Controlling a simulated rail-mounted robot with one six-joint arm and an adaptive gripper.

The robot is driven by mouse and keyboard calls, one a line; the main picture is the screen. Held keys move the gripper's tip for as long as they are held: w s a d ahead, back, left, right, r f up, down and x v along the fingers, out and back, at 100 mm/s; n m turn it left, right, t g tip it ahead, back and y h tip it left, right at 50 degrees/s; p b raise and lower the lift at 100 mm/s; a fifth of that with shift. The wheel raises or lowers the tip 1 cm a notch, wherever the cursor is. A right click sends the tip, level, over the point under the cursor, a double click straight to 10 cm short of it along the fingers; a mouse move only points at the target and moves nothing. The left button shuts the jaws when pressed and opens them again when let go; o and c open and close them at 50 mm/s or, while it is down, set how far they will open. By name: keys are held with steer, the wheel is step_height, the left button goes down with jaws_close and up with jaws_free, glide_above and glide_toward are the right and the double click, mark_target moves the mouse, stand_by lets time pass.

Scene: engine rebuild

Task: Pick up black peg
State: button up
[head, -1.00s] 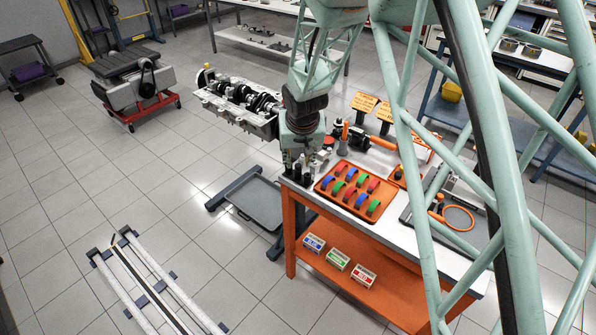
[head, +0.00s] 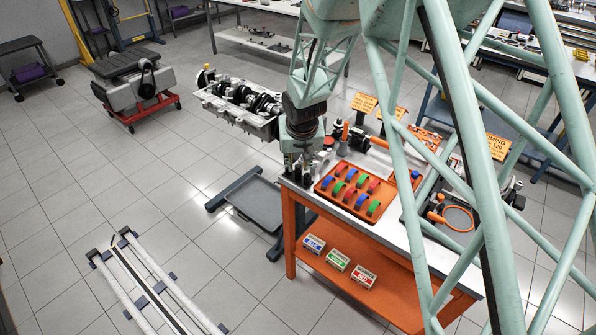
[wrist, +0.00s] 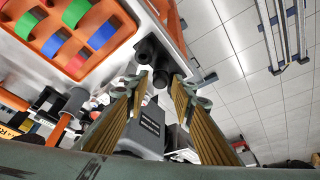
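Several black pegs (wrist: 147,50) stand close together at the edge of the workbench in the wrist view. One black peg (wrist: 163,79) shows between the fingertips of my gripper (wrist: 162,88). The fingers are wide apart, and I see no clear contact with a peg. In the head view the black pegs (head: 287,165) stand at the bench's near left corner. My gripper (head: 299,158) points down right over that corner, and its fingertips are hard to make out there.
An orange tray (head: 321,188) of coloured bearing shells lies right of the pegs. A motor-like tool with an orange part (head: 379,141) is behind. An engine block with a crankshaft (head: 240,103) stands left. Labelled boxes (head: 337,261) sit on the lower shelf (head: 390,297).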

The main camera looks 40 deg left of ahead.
mark_target(298, 166)
steer(key=c, duration=0.6)
steer(key=shift+r, duration=0.1)
step_height(298, 166, up, 18)
steer(key=p, duration=0.2)
stand_by(0.5)
stand_by(0.6)
